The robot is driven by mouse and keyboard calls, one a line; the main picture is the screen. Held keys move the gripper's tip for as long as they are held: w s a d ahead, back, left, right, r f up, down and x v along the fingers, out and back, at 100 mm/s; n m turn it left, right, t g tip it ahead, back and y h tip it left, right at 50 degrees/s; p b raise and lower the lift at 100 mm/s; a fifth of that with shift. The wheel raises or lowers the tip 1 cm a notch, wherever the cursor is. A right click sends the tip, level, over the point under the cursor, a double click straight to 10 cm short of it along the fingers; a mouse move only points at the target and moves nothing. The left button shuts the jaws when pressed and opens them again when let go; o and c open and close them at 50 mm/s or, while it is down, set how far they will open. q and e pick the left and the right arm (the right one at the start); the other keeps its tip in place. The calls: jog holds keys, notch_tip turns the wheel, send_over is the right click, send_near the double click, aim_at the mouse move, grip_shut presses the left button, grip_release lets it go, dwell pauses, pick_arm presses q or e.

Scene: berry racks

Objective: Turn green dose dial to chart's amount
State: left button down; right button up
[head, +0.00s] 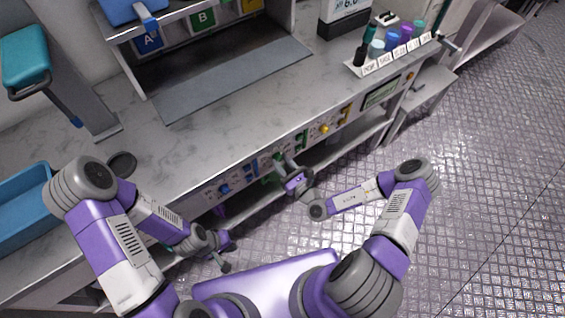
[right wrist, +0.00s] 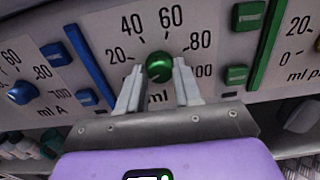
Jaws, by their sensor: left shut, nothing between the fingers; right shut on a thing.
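The green dose dial (right wrist: 158,66) sits on the front panel, with printed marks 20, 40, 60, 80 and 100 around it and "ml" below. My right gripper (right wrist: 159,76) is shut on the dial, one finger on each side. The dial's pointer cannot be made out. In the head view my right gripper (head: 284,163) is at the panel under the counter edge. My left gripper (head: 224,259) is shut and empty, low in front of the counter. No readable dose chart shows; a white sign (head: 346,8) at the top is cut off.
A blue dial (right wrist: 22,92) is left of the green one, and a yellow dial (head: 324,128) is further right. Green buttons (right wrist: 237,75) and blue buttons (right wrist: 57,53) flank the scale. A rack (head: 395,57) of coloured vials stands on the counter (head: 225,130). A blue bin (head: 25,215) is at left.

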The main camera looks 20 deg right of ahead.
jog(key=m+p, duration=0.3)
jog(key=shift+r, duration=0.2)
jog(key=shift+m+p, duration=0.85)
jog(key=shift+m, duration=0.05)
jog(key=m+p, duration=0.1)
jog(key=m, duration=0.1)
jog(key=shift+f+m, duration=0.1)
jog(key=shift+m, duration=0.3)
jog(key=m+p, duration=0.1)
jog(key=m, duration=0.3)
jog(key=shift+f+m+p, duration=0.1)
jog(key=shift+m+p, duration=0.2)
jog(key=shift+p, duration=0.05)
jog(key=m, duration=0.5)
jog(key=shift+m, duration=0.4)
